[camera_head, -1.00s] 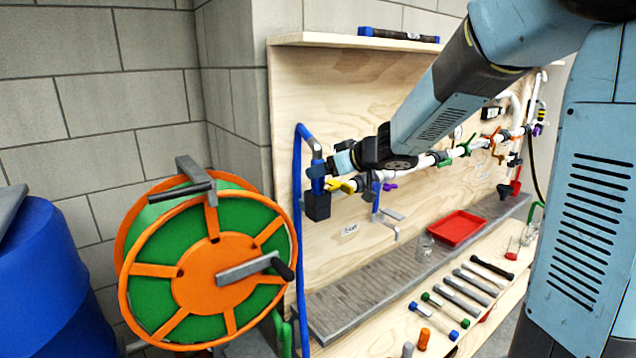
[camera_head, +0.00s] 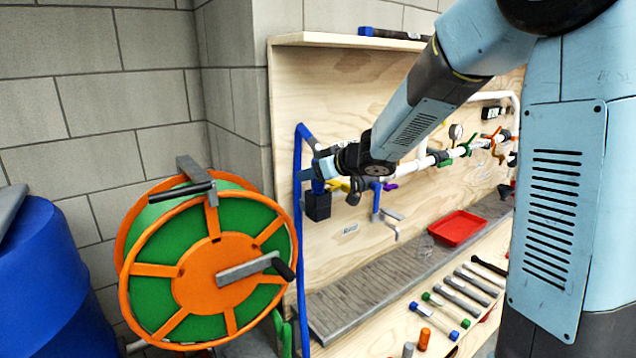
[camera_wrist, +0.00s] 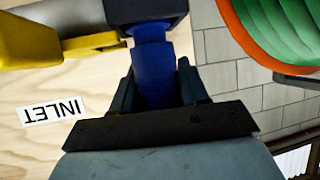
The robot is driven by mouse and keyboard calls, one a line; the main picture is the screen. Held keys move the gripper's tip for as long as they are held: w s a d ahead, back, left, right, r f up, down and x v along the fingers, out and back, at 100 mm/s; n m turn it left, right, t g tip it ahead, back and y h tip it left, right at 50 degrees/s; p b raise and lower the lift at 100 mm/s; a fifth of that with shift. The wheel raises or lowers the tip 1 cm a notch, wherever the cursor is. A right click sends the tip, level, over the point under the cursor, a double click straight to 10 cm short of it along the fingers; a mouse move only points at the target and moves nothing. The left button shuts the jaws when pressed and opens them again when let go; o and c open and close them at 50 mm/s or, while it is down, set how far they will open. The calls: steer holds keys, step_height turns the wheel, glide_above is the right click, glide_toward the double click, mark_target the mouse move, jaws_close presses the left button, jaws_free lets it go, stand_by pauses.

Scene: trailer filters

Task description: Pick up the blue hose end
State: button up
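In the head view the blue hose (camera_head: 299,230) runs up the left edge of the plywood board and bends over at the top. My gripper (camera_wrist: 157,85) has one finger on each side of the blue hose end. The fingers are very close to it; whether they press on it cannot be told. In the head view my gripper (camera_head: 322,171) is at the hose end and partly covers it.
A yellow valve handle (camera_wrist: 30,42) and an INLET label (camera_wrist: 52,110) are close by. The orange and green hose reel (camera_head: 205,270) stands left of the board. A blue barrel (camera_head: 45,280) is further left. A red tray (camera_head: 457,228) and several tools lie on the bench.

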steer(key=c, duration=0.6)
steer(key=shift+r, duration=0.1)
